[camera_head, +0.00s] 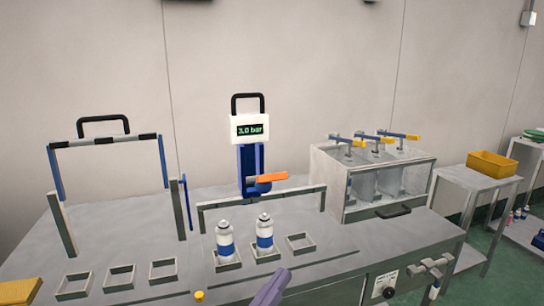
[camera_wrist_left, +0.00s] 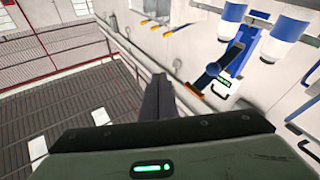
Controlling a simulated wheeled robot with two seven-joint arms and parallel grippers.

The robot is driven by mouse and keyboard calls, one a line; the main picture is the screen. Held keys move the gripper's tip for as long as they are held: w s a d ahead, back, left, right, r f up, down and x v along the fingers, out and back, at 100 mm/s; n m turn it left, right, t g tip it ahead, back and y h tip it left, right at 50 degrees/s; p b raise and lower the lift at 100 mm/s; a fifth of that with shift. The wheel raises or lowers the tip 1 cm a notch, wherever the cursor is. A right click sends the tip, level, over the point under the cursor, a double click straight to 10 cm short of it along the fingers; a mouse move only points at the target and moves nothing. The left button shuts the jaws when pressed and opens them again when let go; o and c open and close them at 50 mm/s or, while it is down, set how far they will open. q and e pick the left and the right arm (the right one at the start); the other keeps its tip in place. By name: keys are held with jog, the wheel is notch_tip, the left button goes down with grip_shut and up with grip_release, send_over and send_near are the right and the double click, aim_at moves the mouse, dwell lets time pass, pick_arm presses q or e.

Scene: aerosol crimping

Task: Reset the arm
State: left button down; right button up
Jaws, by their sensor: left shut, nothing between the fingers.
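My left gripper (camera_head: 272,286) shows only as a dark purple-grey tip at the bottom edge of the head view, in front of the bench and below the cans. In the left wrist view its dark fingers (camera_wrist_left: 158,100) are together with nothing between them. Two white and blue aerosol cans, a left can (camera_head: 225,243) and a right can (camera_head: 264,234), stand upright in square holders on the bench, apart from my gripper. Both also show in part at the upper right of the left wrist view. My right gripper is not in view.
A blue crimping device with an orange lever (camera_head: 267,178) and a "3.0 bar" display (camera_head: 250,129) stands behind the cans. A handled frame (camera_head: 105,141) is on the left. A clear-fronted box (camera_head: 375,180) with levers is at right. Several holders (camera_head: 120,278) are empty. A yellow bin (camera_head: 491,163) sits farther right.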

pick_arm(q)
jog(key=s+a+f+n+g+y, duration=0.2)
jog(key=s+a+f+y, duration=0.15)
jog(key=f, duration=0.55)
jog(key=s+a+f+n+g+y, duration=0.1)
jog(key=s+a+f+y, duration=0.15)
jog(key=a+f, duration=0.45)
jog(key=s+a+f+g+y, duration=0.2)
jog(key=s+a+f+g, duration=0.1)
jog(key=s+f, duration=0.5)
jog(key=s+a+f+g+y, duration=0.2)
jog(key=s+a+f+g, duration=0.1)
jog(key=s+f, duration=0.6)
jog(key=shift+a+f, duration=0.65)
